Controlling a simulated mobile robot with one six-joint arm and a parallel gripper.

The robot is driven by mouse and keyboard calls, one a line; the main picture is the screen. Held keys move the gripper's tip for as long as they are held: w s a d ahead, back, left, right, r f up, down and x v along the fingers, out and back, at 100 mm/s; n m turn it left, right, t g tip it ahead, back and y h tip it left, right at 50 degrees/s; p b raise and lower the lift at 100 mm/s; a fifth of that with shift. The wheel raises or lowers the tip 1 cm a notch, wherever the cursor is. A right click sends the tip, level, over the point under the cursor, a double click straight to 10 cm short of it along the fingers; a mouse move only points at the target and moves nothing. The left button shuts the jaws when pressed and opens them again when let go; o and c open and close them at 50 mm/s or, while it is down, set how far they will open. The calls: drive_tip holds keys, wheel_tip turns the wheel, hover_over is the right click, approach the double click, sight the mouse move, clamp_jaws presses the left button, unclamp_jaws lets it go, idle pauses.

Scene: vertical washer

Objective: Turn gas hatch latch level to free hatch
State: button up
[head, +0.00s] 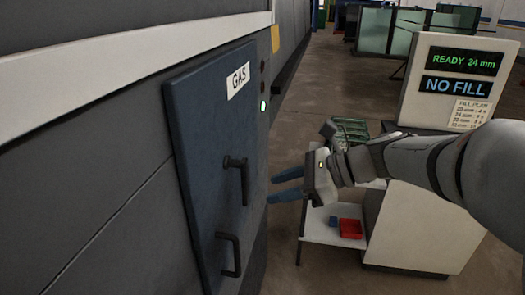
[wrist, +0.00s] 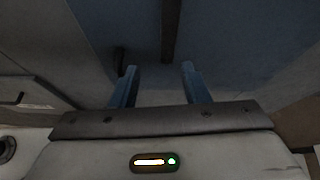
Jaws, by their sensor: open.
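The blue gas hatch (head: 205,190) is in the grey machine wall on the left, marked GAS, and looks shut. Its dark latch lever (head: 244,180) hangs roughly upright from a pivot near the hatch's right side. A dark pull handle (head: 237,255) sits below it. My gripper (head: 272,188) is open and empty, right of the latch, with its blue fingers pointing at the hatch and apart from the lever. In the wrist view my gripper (wrist: 159,69) faces the blue panel. A dark bar (wrist: 171,30) shows beyond the fingers; I cannot tell whether it is the latch.
Small lights (head: 263,105), one lit, are on the wall right of the hatch. A cabinet (head: 430,225) with a READY 24 mm and NO FILL display stands on the right. A low shelf (head: 320,232) with a red bin (head: 351,229) is behind my gripper. Floor shows between.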

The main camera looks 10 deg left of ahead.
sight(248, 181)
drive_tip(key=shift+m+y, duration=0.4)
drive_tip(key=shift+m, duration=0.2)
drive_tip(key=a, duration=0.2)
drive_tip(key=w+a+p, duration=0.1)
drive_tip(key=a, duration=0.2)
drive_tip(key=a+f, duration=0.1)
drive_tip(key=a, duration=0.2)
drive_tip(key=shift+w, duration=0.35)
clamp_jaws()
